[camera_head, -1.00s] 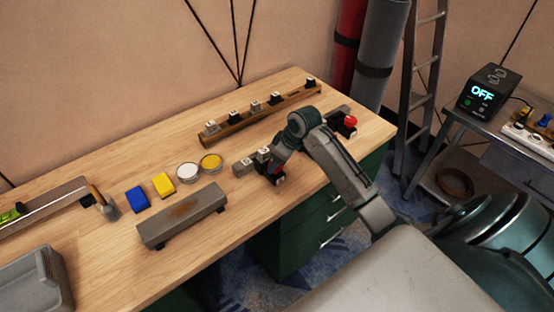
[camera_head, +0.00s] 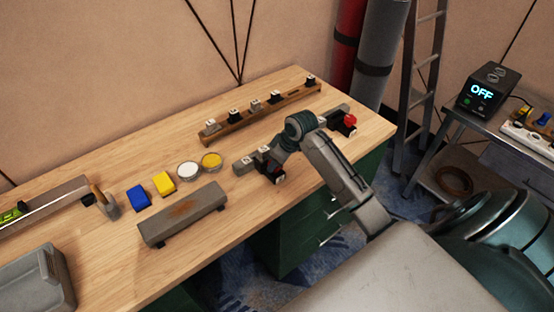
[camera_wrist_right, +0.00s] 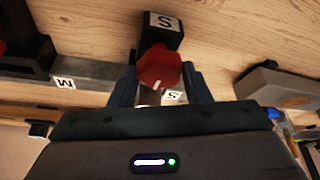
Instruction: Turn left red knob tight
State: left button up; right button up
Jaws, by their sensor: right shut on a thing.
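The left red knob (camera_wrist_right: 158,68) sits between the fingers of my right gripper (camera_wrist_right: 160,90) in the right wrist view. It has a pale mark and stands against a black block labelled S. In the head view my right gripper (camera_head: 272,170) is at the left part of the grey bar (camera_head: 243,166) near the desk's front edge, and it mostly hides this knob. The gripper is shut on the knob. A second red knob (camera_head: 350,120) is at the right end of the bar, clear of the gripper. My left gripper is not in view.
A wooden rail (camera_head: 240,126) with several black-and-white blocks lies behind the bar. A grey rusty block (camera_head: 180,216), blue sponge (camera_head: 138,197), yellow sponge (camera_head: 163,183) and two round tins lie to the left. A side table holds a box (camera_head: 488,90) reading OFF.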

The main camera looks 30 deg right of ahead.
jog(key=m+h+p, duration=0.1)
jog(key=m+p, duration=0.1)
jog(key=p, duration=0.1)
jog(key=m+h+p, duration=0.1)
jog(key=m+p, duration=0.2)
jog(key=p, duration=0.1)
jog(key=m+p, duration=0.2)
jog(key=p, duration=0.1)
jog(key=shift+a+r+m+h, duration=0.25)
jog(key=shift+r+m+h, duration=0.1)
jog(key=shift+m+h, duration=0.05)
jog(key=shift+f+m+h+p, duration=0.1)
jog(key=shift+m+h+p, duration=0.3)
jog(key=shift+m+p, duration=0.5)
jog(key=m+h+p, duration=0.1)
jog(key=m, duration=0.1)
jog(key=shift+w+f+m, duration=0.1)
jog(key=shift+f+m, duration=0.05)
jog(key=shift+m, duration=0.15)
jog(key=m+g+h, duration=0.1)
jog(key=m, duration=0.2)
jog(key=shift+w+a+m, duration=0.1)
jog(key=shift+a+m, duration=0.05)
jog(key=shift+m, duration=0.15)
jog(key=shift+m+g+h, duration=0.3)
jog(key=shift+m+g, duration=0.5)
jog(key=shift+m, duration=1)
jog(key=o, duration=0.9)
jog(key=shift+o, duration=0.2)
jog(key=shift+f, duration=0.1)
